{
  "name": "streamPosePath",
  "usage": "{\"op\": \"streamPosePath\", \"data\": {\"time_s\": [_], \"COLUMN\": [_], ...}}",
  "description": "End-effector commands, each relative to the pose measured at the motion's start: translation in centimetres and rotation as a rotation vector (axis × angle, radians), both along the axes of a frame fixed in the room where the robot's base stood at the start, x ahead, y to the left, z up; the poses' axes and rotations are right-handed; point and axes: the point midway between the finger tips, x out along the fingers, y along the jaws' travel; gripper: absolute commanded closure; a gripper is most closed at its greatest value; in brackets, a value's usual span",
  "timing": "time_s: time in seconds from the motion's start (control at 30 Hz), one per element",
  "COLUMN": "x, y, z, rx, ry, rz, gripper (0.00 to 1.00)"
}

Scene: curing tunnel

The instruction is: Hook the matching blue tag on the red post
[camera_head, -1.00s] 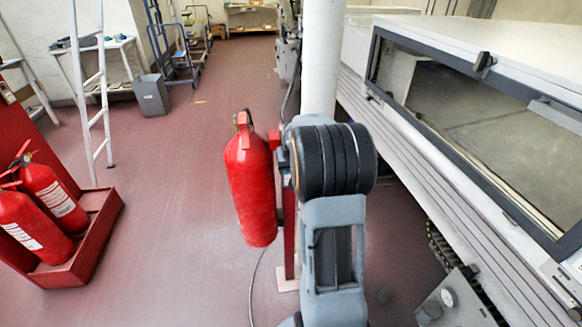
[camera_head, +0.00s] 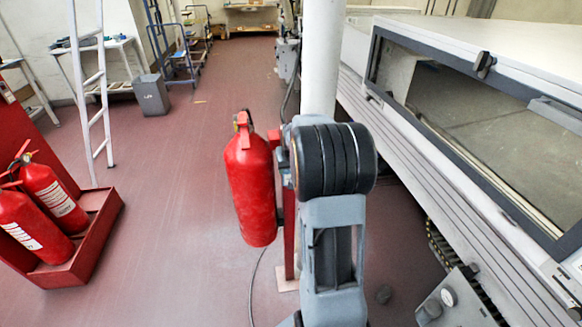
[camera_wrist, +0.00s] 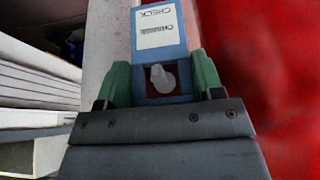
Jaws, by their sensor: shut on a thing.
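In the wrist view my gripper (camera_wrist: 160,75) has its two green fingers closed on the sides of a blue tag (camera_wrist: 166,56). The tag carries a white label with the words "CHARGE" and "CHECK", upside down in this view. Its square opening lies between the fingers; a pale rounded peg end (camera_wrist: 163,79) shows in it against dark red. I cannot tell whether the peg passes through the opening or sits behind it. In the head view the red post (camera_head: 289,240) stands behind my arm, which hides my gripper and the tag.
A red extinguisher (camera_head: 250,190) hangs at the post's left; red fills the wrist view's right side. Two more extinguishers stand in a red tray (camera_head: 95,240) at left. A white column (camera_head: 322,60) rises behind the arm. The tunnel machine (camera_head: 450,160) bounds the right.

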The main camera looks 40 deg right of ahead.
Motion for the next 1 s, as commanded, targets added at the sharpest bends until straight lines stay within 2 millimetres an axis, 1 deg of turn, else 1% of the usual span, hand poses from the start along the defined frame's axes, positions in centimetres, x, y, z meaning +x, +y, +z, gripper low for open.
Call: {"op": "streamPosePath", "data": {"time_s": [1.0], "x": [0.0], "y": [0.0], "z": [-1.2], "rx": [0.000], "ry": [0.000], "rz": [0.000], "gripper": [0.67]}}
